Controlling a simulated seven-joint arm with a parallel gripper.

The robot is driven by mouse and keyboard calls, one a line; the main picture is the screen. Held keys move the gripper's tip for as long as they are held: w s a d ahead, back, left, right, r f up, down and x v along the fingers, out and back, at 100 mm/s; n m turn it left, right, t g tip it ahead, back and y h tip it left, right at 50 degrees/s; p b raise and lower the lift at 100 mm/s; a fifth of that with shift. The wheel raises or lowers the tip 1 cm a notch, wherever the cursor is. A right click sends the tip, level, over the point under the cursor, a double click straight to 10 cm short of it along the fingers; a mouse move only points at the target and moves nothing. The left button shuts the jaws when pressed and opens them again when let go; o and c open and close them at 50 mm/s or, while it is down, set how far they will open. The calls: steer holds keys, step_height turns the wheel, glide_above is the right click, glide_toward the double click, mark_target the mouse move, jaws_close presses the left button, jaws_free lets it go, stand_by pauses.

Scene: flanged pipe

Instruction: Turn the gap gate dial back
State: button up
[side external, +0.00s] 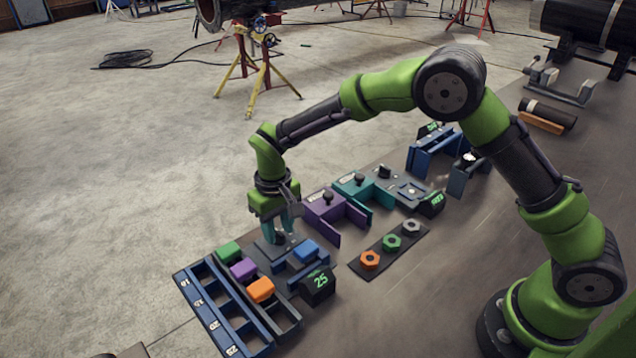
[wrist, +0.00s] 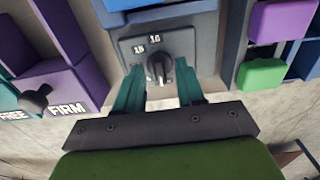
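The dial (wrist: 159,68) is a dark knob with a pale pointer mark, on a grey plate (wrist: 208,48) with number labels at its upper left, one reading 16. In the side external view the dial (side external: 280,238) is partly hidden beneath my gripper (side external: 287,222). My gripper points down at it. In the wrist view the two teal fingers of my gripper (wrist: 159,76) are apart, one on each side of the dial, with gaps visible. A blue gate with a blue block (side external: 306,250) sits beside the plate. A black display (side external: 318,284) reads 25 in green.
A purple fixture (side external: 325,207) with a knob stands on the other side. A strip with three nuts (side external: 391,242) lies right.

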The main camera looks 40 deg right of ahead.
mark_target(278, 230)
step_height(278, 230, up, 17)
stand_by(0.5)
steer(key=s+d+r+m+t, duration=0.1)
steer(key=s+d+t, duration=0.1)
steer(key=s+d, duration=0.3)
steer(key=s+d+r+m+t+y, duration=0.1)
steer(key=s+d, duration=0.3)
steer(key=s, duration=0.6)
steer(key=s+d+r+m+t+y, duration=0.1)
steer(key=s+d+t, duration=0.3)
steer(key=s, duration=0.4)
steer(key=shift+s+d+r+m, duration=0.15)
steer(key=shift+d+r+m, duration=0.45)
steer(key=shift+d+r, duration=0.2)
